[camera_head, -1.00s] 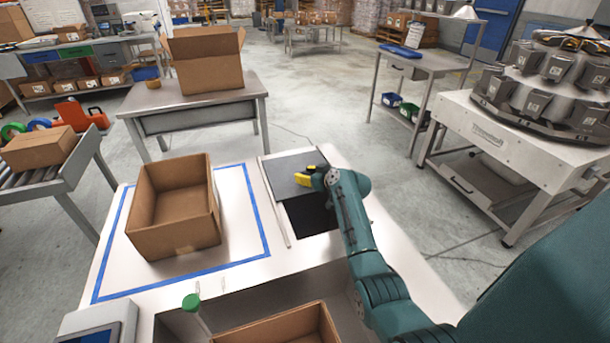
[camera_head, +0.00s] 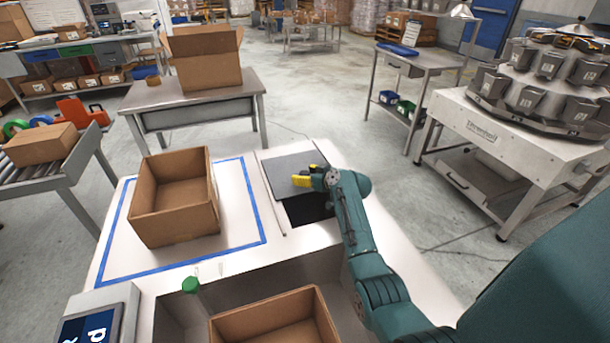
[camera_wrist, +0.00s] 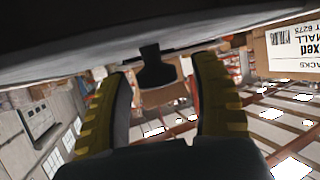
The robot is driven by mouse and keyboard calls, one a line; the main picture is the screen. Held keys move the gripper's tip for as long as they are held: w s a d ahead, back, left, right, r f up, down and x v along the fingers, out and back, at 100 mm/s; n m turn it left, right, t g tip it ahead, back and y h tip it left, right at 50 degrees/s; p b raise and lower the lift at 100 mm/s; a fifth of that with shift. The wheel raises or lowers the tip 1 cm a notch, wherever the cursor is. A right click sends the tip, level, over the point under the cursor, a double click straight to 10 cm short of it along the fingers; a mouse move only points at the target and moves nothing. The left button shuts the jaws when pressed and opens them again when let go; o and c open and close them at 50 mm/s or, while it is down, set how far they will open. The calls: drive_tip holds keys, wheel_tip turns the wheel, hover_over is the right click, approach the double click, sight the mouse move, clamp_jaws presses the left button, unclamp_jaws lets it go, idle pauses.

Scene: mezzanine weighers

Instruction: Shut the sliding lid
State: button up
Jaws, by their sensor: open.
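The sliding lid (camera_head: 285,165) is a flat dark grey panel set in the white worktop. It covers the far part of a recess, and a dark opening (camera_head: 308,210) shows at its near side. My gripper (camera_head: 303,181), with yellow fingers, is low over the lid near its right side. In the wrist view my gripper (camera_wrist: 160,75) has its fingers apart, with a black T-shaped handle (camera_wrist: 155,70) between them. I cannot tell whether a finger touches it. A grey surface (camera_wrist: 60,50), likely the lid or worktop, fills the top of that view.
An open carton (camera_head: 175,200) stands left of the lid inside a blue tape outline (camera_head: 128,270). Another carton (camera_head: 275,318) sits in the near well, beside a green-capped item (camera_head: 190,285). A display (camera_head: 90,325) stands at the near left.

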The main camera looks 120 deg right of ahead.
drive_tip(key=v, duration=1.2)
